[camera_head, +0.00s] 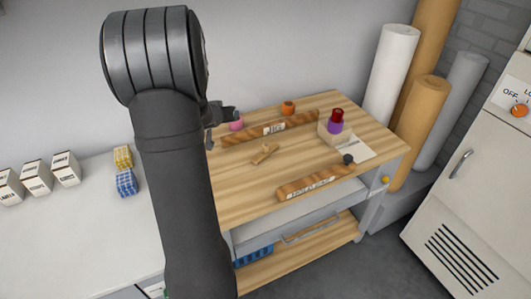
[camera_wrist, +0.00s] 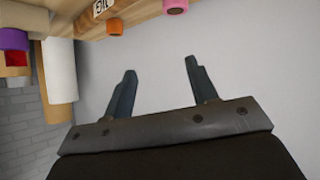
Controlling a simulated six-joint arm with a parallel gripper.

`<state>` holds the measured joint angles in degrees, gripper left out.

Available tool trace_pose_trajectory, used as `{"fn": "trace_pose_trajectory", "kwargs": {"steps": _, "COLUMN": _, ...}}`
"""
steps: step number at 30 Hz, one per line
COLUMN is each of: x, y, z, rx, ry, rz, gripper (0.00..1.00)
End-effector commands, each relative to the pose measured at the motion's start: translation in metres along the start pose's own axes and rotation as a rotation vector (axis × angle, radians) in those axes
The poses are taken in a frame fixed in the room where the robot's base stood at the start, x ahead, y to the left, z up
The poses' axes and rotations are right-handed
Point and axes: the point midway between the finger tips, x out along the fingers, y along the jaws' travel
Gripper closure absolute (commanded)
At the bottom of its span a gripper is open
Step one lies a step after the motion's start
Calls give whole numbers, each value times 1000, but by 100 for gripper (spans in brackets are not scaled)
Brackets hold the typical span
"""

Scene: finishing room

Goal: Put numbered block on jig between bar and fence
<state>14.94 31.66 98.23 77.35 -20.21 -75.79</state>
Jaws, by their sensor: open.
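My gripper (camera_head: 221,117) is at the left back edge of the wooden bench, partly hidden by my arm. In the wrist view my gripper (camera_wrist: 160,66) is open and empty, its two fingers apart in front of a plain wall. A long wooden bar (camera_head: 298,124) with a white label lies along the back of the bench. A second labelled bar (camera_head: 327,178) lies along the front edge. A small wooden piece (camera_head: 264,154) lies between them on the left. No number is legible, so I cannot tell which piece is the numbered block.
A pink cylinder (camera_head: 236,125) and an orange one (camera_head: 288,107) stand by the back bar. A purple-and-red stack (camera_head: 335,126) is by a pale box at the right. A dark knob (camera_head: 348,159) is near the front bar. Tall rolls (camera_head: 393,65) stand to the right.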

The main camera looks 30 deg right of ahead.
Motion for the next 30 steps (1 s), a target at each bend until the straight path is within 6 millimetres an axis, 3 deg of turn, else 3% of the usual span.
{"fn": "trace_pose_trajectory", "kwargs": {"steps": 7, "x": -12, "y": -62, "z": 16, "rx": -377, "ry": 31, "rz": -247, "gripper": 47}}
{"fn": "trace_pose_trajectory", "kwargs": {"steps": 15, "x": -32, "y": -102, "z": 67, "rx": -812, "ry": -37, "rz": -465, "gripper": 47}}
{"fn": "trace_pose_trajectory", "kwargs": {"steps": 23, "x": -50, "y": -98, "z": 126, "rx": -1248, "ry": -179, "rz": -581, "gripper": 47}}
{"fn": "trace_pose_trajectory", "kwargs": {"steps": 30, "x": -59, "y": -61, "z": 161, "rx": -1658, "ry": -347, "rz": -569, "gripper": 47}}
